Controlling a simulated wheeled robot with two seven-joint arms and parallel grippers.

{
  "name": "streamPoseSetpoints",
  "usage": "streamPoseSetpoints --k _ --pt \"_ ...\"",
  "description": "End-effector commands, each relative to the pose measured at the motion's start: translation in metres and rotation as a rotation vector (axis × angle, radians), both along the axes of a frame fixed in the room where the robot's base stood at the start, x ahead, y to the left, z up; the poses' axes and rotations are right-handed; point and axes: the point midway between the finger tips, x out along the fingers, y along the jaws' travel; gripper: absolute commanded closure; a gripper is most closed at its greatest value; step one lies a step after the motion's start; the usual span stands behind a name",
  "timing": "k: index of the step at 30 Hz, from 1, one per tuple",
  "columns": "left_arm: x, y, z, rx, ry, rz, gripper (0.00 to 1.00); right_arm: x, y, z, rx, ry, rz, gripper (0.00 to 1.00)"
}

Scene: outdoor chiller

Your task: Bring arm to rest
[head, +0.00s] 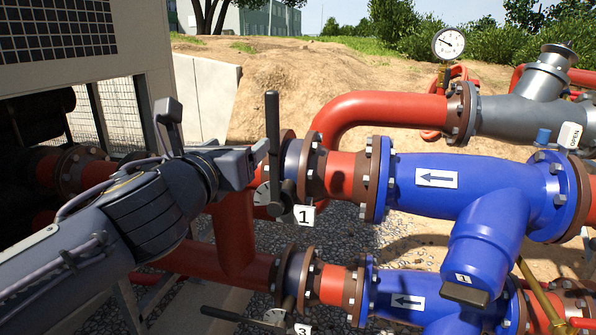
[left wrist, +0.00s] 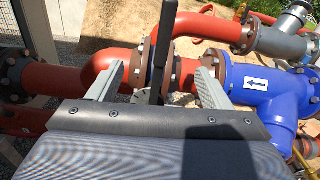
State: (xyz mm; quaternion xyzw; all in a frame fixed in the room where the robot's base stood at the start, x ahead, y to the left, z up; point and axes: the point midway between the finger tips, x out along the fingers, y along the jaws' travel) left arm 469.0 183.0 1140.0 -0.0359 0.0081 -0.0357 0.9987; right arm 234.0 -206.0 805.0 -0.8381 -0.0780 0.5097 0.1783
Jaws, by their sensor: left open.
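My left gripper (head: 215,128) is open and empty, its arm coming in from the left above the red pipes. Its two fingers also show in the left wrist view (left wrist: 161,72), spread apart. The black handle of valve 1 (head: 273,140) stands upright just right of the gripper in the head view. In the left wrist view the handle (left wrist: 162,45) appears between the spread fingers, with a clear gap on each side. Its lower end is partly hidden by my gripper there. My right gripper is in neither view.
A blue pipe (head: 430,190) with an arrow label runs right of valve 1. Below it, the valve 3 handle (head: 235,317) lies nearly flat. A pressure gauge (head: 448,43) stands at the back right. Red pipe (head: 385,107) curves behind the handle. Open dirt lies beyond.

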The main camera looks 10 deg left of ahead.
Motion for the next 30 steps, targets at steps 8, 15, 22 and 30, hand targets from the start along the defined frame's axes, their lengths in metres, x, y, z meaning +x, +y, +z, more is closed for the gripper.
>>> streamPoseSetpoints --k 8,15,22,30 --pt "-0.049 0.069 -0.122 -0.946 0.326 0.33 0.28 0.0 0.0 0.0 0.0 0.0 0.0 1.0" --pt "-0.139 0.081 -0.251 -2.01 0.508 0.907 0.28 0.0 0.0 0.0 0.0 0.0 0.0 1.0" --pt "-0.203 0.05 -0.313 -2.642 0.502 1.424 0.28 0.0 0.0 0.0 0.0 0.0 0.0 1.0" --pt "-0.235 0.022 -0.299 2.375 -0.36 -1.443 0.28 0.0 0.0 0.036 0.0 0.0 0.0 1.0"
